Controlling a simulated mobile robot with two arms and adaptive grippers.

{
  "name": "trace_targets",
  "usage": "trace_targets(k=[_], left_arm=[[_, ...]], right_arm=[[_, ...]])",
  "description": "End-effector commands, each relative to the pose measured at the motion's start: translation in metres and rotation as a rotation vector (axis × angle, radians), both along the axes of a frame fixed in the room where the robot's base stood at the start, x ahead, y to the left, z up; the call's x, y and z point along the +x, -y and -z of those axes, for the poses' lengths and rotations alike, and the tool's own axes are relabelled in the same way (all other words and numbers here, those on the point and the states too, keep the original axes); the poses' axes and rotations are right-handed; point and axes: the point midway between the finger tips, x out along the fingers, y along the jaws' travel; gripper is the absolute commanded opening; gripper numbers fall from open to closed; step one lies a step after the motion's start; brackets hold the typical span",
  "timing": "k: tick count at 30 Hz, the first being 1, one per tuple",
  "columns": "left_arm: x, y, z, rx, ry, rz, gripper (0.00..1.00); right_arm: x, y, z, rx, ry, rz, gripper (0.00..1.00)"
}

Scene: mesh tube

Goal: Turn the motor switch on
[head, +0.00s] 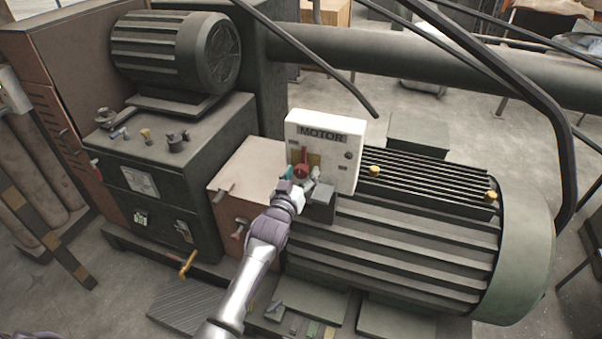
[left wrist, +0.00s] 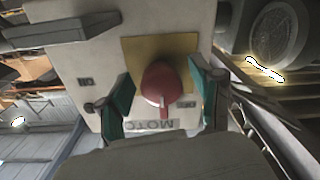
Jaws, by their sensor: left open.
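The motor switch (head: 302,170) is a red rotary knob on a yellow plate, on the front of a white box (head: 347,177) marked MOTOR. In the head view its red handle points up. In the left wrist view the red knob (left wrist: 162,84) sits on the yellow plate (left wrist: 137,50), and the MOTOR lettering is upside down. My left gripper (head: 301,178) is at the box front. Its two teal-padded fingers (left wrist: 160,92) are spread on either side of the knob, with visible gaps. My right gripper is not in view.
A large green finned motor (head: 400,235) lies to the right of the box. A smaller motor (head: 170,50) stands on a dark cabinet (head: 155,190) at left. Bare floor shows at the back.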

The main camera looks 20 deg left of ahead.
Motion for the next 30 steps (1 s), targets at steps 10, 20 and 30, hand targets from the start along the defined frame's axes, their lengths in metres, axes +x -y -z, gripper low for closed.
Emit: trace_targets(k=[10,20,30], left_arm=[[-0.0004,0.0000,0.0004,0.000,0.000,0.000,0.29],[-0.0006,-0.0001,0.0005,0.010,-0.001,0.000,0.05],[-0.0005,-0.0009,0.0010,0.164,0.005,0.000,0.05]], right_arm=[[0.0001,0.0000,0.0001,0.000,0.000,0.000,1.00],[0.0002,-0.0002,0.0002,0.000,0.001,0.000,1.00],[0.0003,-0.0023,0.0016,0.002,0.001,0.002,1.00]])
